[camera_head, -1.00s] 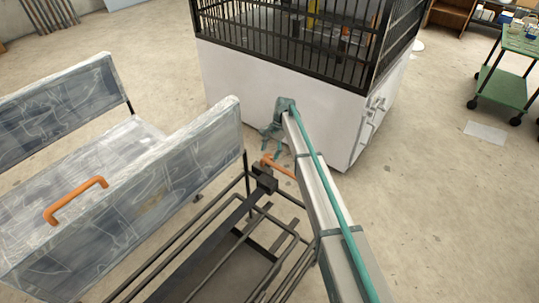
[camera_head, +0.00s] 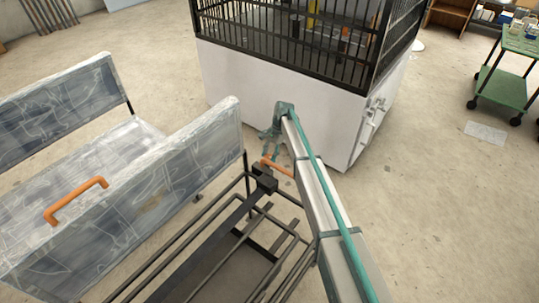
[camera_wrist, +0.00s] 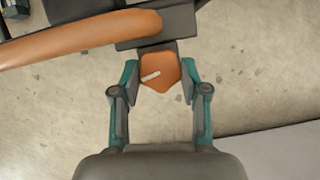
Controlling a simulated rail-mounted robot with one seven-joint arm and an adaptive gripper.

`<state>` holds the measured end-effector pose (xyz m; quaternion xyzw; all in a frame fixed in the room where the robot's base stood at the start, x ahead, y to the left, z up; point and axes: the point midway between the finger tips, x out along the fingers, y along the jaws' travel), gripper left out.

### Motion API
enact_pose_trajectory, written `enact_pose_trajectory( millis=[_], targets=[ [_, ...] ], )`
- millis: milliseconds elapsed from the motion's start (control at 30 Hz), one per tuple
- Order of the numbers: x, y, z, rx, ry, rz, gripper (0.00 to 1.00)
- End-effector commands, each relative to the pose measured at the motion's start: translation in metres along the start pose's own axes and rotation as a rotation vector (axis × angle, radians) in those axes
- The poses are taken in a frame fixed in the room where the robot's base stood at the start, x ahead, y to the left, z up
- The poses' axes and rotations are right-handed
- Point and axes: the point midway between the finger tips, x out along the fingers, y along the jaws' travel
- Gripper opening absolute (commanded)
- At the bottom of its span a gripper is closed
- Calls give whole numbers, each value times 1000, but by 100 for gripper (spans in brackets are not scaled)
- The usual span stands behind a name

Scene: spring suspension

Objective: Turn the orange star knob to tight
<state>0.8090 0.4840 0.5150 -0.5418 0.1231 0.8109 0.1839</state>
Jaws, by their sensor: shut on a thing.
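The orange star knob (camera_wrist: 161,70) shows in the wrist view under a dark block, with a short white mark on its face. My gripper (camera_wrist: 160,78) has one teal and grey finger on each side of the knob and is shut on it. In the head view my gripper (camera_head: 271,154) is at the dark block (camera_head: 264,179) at the end of the black rail. The knob cannot be made out there. I cannot read any tight or loose marking.
An orange bar (camera_head: 278,167) sticks out beside the block and passes close above the knob in the wrist view (camera_wrist: 70,40). A bench with grey-blue panels (camera_head: 170,165) stands left. A white barred cabinet (camera_head: 280,85) stands behind.

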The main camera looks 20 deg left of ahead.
Motion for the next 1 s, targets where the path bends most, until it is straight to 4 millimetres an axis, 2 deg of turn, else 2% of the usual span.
enact_pose_trajectory(
  millis=[300, 633, 667, 700, 800, 1000],
  targets=[
    [-2, 2, 2, 219, 0, -92, 10],
    [0, 1, 0, 240, -1, -101, 10],
    [0, 1, 0, 240, -1, -101, 49],
    [0, 1, 0, 240, -1, -101, 56],
    [0, 1, 0, 239, 0, -100, 70],
    [0, 2, 0, 239, 0, -100, 70]
  ],
)
